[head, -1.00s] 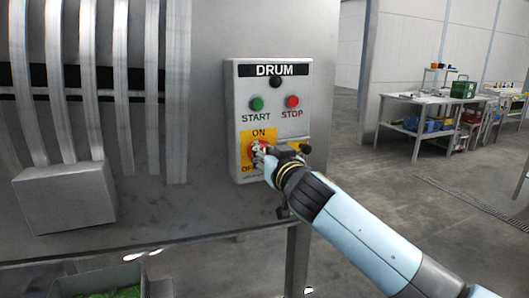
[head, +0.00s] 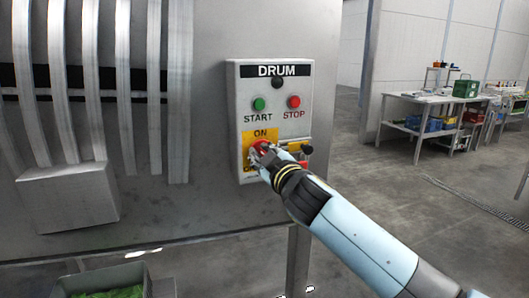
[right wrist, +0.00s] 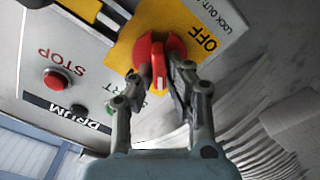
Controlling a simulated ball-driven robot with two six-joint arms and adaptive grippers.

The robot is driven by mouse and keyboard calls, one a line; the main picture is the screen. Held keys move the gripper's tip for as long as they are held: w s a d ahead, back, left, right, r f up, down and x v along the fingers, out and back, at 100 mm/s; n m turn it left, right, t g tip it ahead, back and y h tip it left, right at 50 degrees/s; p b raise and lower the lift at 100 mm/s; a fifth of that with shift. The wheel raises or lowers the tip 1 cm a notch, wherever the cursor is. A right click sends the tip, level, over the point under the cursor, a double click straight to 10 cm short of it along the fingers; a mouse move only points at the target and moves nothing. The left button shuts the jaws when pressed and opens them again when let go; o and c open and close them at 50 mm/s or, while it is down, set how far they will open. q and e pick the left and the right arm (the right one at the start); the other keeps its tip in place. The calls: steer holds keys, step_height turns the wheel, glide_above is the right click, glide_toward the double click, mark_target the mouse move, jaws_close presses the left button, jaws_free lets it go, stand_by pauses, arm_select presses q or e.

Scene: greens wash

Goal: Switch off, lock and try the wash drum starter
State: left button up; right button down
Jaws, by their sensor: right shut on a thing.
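The drum starter box (head: 233,110) is on the grey machine wall in the head view. It has a green START button (head: 259,104) and a red STOP button (head: 294,102). Below them is a red rotary switch handle (right wrist: 158,60) on a yellow plate (right wrist: 135,40). My right gripper (head: 259,154) is shut on this handle, one finger on each side. In the right wrist view the handle's white mark points toward my gripper, away from the word OFF. My fingers partly hide the handle and plate in the head view. No padlock can be made out. My left gripper is out of view.
A black round piece (head: 306,149) shows at the box's lower right. A dark lamp (head: 277,83) is under the DRUM label. A crate with greens (head: 145,281) is below left. A workbench (head: 398,98) with bins stands far right, with open floor before it.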

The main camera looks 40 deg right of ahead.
steer(key=n, duration=0.2)
steer(key=n+p, duration=0.1)
steer(key=n, duration=0.2)
steer(key=shift+a+f+n, duration=0.15)
steer(key=shift+f+n, duration=0.05)
steer(key=shift+n, duration=0.1)
steer(key=shift+f+n+p, duration=0.15)
steer(key=shift+n, duration=0.85)
steer(key=shift+f+n+p, duration=0.1)
steer(key=shift+n+p, duration=0.05)
steer(key=shift+n, duration=0.85)
steer(key=c, duration=1.4)
jaws_free()
steer(key=shift+a, duration=0.1)
steer(key=shift+o, duration=0.2)
steer(key=shift+s, duration=0.1)
steer(key=v, duration=1.1)
steer(key=shift+s, duration=0.4)
steer(key=shift+f, duration=0.15)
